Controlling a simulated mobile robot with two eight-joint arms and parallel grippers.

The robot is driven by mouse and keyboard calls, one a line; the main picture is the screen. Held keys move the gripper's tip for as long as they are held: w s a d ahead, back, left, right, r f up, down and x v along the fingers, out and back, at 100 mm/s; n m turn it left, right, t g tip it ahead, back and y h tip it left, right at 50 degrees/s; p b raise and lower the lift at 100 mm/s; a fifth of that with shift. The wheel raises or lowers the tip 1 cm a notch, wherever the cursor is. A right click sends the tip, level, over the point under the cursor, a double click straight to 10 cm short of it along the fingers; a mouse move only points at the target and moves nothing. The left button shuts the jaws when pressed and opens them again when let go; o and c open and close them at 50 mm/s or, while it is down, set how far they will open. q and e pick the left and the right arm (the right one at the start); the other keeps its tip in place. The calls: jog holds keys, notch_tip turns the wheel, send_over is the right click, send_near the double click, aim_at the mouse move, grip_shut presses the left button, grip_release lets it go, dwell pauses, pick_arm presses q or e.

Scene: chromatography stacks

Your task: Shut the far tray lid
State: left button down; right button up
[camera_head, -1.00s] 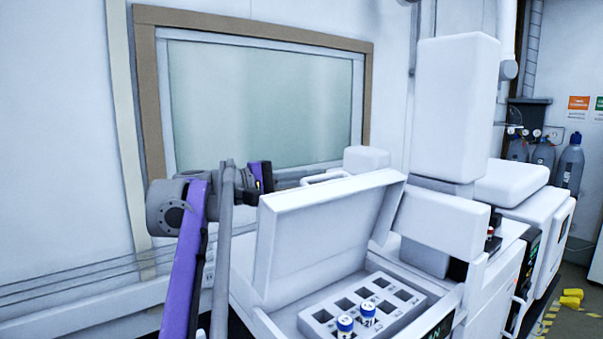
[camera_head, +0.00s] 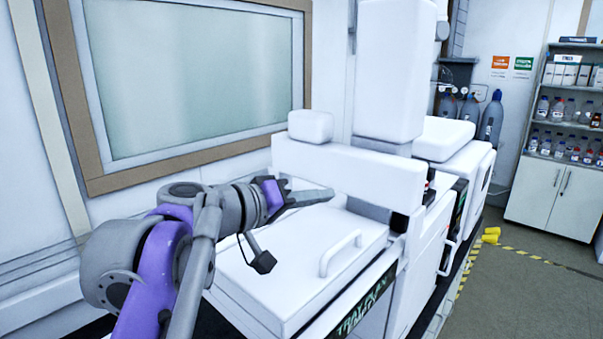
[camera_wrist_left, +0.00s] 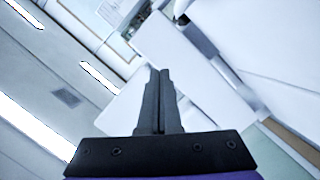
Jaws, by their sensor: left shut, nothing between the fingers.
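The white tray lid (camera_head: 290,280) lies down flat over the tray in the head view, with its handle (camera_head: 341,252) on top near the front right. The vials and tray wells are hidden under it. My left gripper (camera_head: 328,194) is above the rear part of the lid, pointing right, with its fingers together and empty. I cannot tell whether it touches the lid. The left wrist view shows the closed fingers (camera_wrist_left: 160,75) against white machine surfaces. My right gripper is in neither view.
A tall white tower (camera_head: 392,70) and a horizontal white block (camera_head: 345,175) stand behind the lid. A window (camera_head: 190,75) is on the wall at left.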

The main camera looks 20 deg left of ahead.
aim_at(331, 261)
pick_arm(q)
jog(key=d+f, duration=0.1)
jog(key=d+f+m, duration=0.2)
jog(key=f, duration=0.1)
jog(key=shift+s+y, duration=0.4)
jog(key=shift+s+d+f+m, duration=0.1)
jog(key=shift+d+f+m, duration=0.2)
jog(key=shift+f, duration=0.25)
jog(key=shift+d+f+m, duration=0.15)
jog(key=shift+f+m, duration=0.25)
jog(key=shift+f, duration=0.15)
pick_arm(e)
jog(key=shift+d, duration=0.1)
